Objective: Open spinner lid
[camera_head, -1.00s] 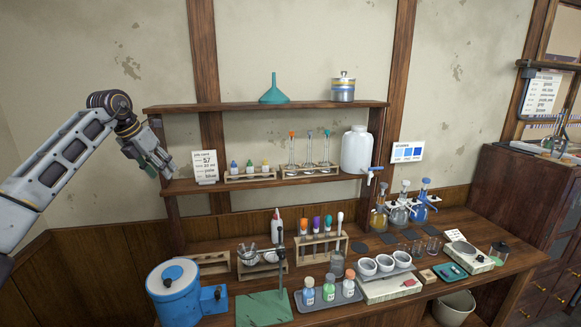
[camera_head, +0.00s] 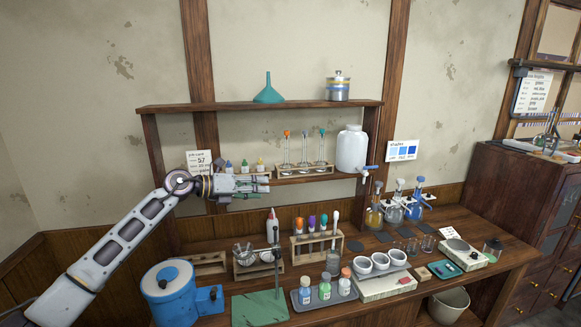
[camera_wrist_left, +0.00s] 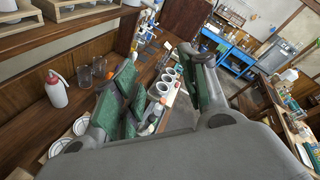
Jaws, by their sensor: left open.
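The lid sits on the drum. My left gripper (camera_head: 262,184) is raised in front of the shelf, above and to the right of the spinner, and points right. It is open and empty; its green-padded fingers show apart in the left wrist view (camera_wrist_left: 165,95). The spinner is not seen in the wrist view. My right gripper is not in view.
Right of the spinner are a green mat with a stand (camera_head: 262,308), a tray of capped bottles (camera_head: 312,304) and a tube rack (camera_head: 302,250). A white squeeze bottle (camera_head: 273,222) stands behind. The shelf (camera_head: 255,106) is close behind my left gripper.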

